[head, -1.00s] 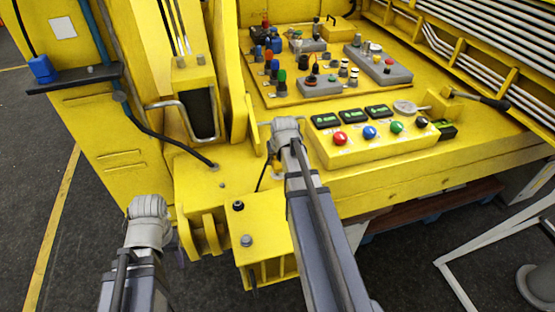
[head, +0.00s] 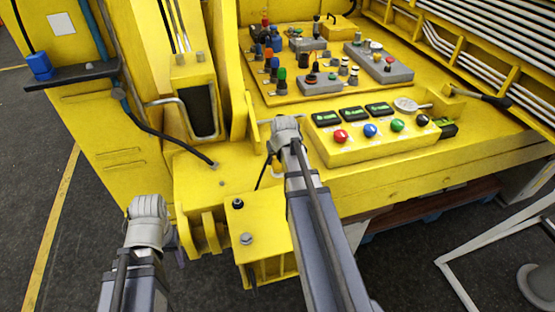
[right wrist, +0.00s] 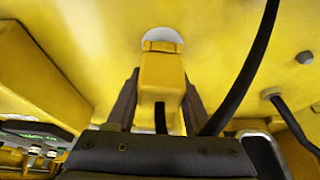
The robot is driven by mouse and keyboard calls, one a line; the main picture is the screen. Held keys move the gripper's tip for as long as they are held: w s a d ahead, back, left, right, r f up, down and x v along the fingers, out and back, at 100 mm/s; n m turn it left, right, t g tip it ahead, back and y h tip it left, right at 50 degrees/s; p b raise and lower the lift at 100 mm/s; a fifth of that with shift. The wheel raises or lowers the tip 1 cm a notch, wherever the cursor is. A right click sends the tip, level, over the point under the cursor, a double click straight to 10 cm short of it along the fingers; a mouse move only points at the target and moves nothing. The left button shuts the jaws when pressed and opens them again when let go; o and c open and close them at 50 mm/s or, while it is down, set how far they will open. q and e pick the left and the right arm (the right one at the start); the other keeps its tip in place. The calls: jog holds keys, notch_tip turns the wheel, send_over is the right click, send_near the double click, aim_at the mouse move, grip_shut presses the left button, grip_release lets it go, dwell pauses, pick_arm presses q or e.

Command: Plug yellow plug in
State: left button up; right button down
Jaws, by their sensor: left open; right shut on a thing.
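The yellow plug (right wrist: 162,80) is upright in the right wrist view, between the two dark fingers of my right gripper (right wrist: 160,100), which is shut on it. A round white disc (right wrist: 162,38) shows just beyond the plug's far end. I cannot tell whether plug and disc touch. A black cable (right wrist: 245,70) curves past on the right. In the head view my right gripper (head: 273,160) is low beside the button box, and its fingers are mostly hidden by my wrist. My left gripper (head: 178,240) is at the lower left, away from the plug, its fingers mostly hidden.
A yellow button box (head: 375,143) with red, blue, green and black buttons stands right of my right wrist. Behind it is a yellow panel (head: 300,92) with knobs and grey switch boxes. A yellow bracket (head: 262,225) with bolts lies between my arms. Dark floor is clear at left.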

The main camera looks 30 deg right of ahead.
jog(key=shift+f+b, duration=0.95)
jog(key=shift+f, duration=0.05)
dwell(0.8)
jog(key=shift+c, duration=1)
grip_release()
jog(key=p+v, duration=0.7)
jog(key=v, duration=0.1)
jog(key=shift+w, duration=0.1)
jog(key=shift+d+f, duration=0.1)
jog(key=shift+f, duration=0.05)
